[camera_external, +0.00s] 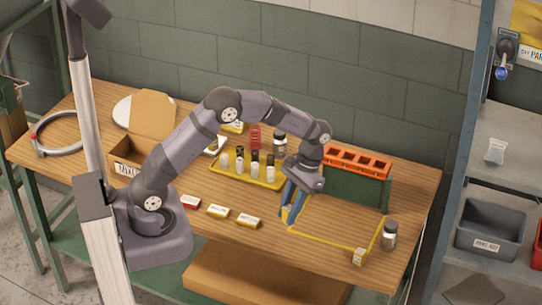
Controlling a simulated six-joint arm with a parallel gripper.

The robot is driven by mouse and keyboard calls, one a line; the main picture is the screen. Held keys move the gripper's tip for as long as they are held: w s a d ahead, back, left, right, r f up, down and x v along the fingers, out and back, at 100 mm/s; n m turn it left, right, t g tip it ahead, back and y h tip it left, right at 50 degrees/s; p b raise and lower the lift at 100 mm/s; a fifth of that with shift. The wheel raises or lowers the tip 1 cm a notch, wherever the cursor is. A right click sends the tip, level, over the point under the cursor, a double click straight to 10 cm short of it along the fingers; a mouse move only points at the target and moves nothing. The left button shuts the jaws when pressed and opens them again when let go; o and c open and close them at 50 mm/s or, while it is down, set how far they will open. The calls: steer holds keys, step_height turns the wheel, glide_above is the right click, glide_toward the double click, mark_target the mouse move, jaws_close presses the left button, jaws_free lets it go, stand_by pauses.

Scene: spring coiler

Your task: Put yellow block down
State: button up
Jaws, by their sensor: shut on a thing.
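My gripper (291,216) is at the end of my arm, pointing down near the left end of a yellow outline (335,243) on the wooden table. Its blue fingers are shut on a yellow block (285,213), mostly hidden by the fingers; only a small yellow patch shows. I cannot tell whether the block touches the table. A small yellow block with a pale face (358,257) sits at the outline's front right corner.
A dark jar (389,235) stands right of the outline. A green stand with orange slots (357,175) is behind it. A yellow tray (225,174) holds several vials.

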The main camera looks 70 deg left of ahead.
steer(key=w+a+n+t+h, duration=0.1)
steer(key=w+a+n+t, duration=0.1)
steer(key=a+n, duration=0.5)
steer(key=w+a+n+t+b, duration=0.1)
steer(key=w+a+n+t, duration=0.1)
steer(key=a+n, duration=0.5)
steer(key=w+a+f+n+t+h, duration=0.1)
steer(key=a+n, duration=0.6)
steer(key=a, duration=0.9)
steer(key=shift+w+a+n+t+h, duration=0.1)
steer(key=shift+w+n+t+h, duration=0.25)
steer(key=shift+w+t, duration=0.5)
steer(key=s+a+n+t+y+b, duration=0.1)
steer(key=s+a+n+y, duration=0.1)
steer(key=a+n, duration=0.5)
steer(key=s+a+n+t+y+b, duration=0.1)
steer(key=s+a+n+y+b, duration=0.2)
steer(key=a, duration=0.6)
steer(key=r+n+g+y, duration=0.1)
steer(key=n+y, duration=0.1)
steer(key=n, duration=0.8)
glide_above(222, 140)
steer(key=s, duration=0.2)
steer(key=shift+a+f+p, duration=0.15)
steer(key=shift+f+p, duration=0.55)
steer(key=shift+f, duration=1.5)
steer(key=shift+a+f+p, duration=0.1)
steer(key=shift+f+p, duration=0.55)
steer(key=shift+f, duration=2.1)
